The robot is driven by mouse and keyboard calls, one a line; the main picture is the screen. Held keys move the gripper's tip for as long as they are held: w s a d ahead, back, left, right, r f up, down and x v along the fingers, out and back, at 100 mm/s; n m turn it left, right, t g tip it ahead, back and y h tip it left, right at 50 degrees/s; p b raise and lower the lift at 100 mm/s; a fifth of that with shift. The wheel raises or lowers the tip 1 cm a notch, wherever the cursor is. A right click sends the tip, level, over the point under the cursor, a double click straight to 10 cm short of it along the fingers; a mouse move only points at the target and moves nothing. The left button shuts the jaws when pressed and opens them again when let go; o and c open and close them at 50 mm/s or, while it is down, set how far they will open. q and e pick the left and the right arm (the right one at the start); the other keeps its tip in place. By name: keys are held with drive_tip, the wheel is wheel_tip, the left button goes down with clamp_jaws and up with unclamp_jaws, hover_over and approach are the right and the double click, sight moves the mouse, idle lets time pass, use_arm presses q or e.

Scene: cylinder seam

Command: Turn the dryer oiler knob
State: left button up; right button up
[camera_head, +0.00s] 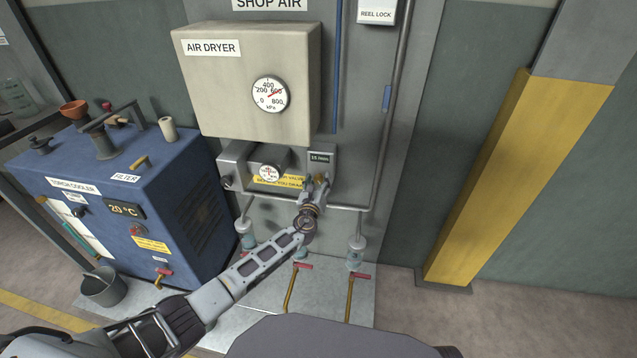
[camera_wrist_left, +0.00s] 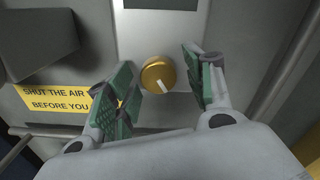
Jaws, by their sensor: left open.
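The dryer oiler knob (camera_wrist_left: 158,75) is a round brass knob with a white pointer line, set on a grey panel in the left wrist view. The pointer slants down and slightly right. My left gripper (camera_wrist_left: 160,88) is open, with one green-padded finger on each side of the knob and visible gaps between. In the head view my left gripper (camera_head: 317,184) is at the lower right of the panel below the air dryer box (camera_head: 215,100), and it mostly hides the knob. My right gripper is not in view.
A small display (camera_head: 321,157) sits above the knob, and a yellow warning label (camera_head: 272,181) lies to its left. A vertical pipe (camera_head: 385,140) runs at the right. The blue torch cooler (camera_head: 150,185) stands at the left.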

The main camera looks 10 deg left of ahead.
use_arm(q)
drive_tip(key=shift+s, duration=0.15)
drive_tip(key=s, duration=1.1)
drive_tip(key=shift+s, duration=0.35)
idle(0.3)
drive_tip(key=shift+n, duration=0.3)
idle(0.4)
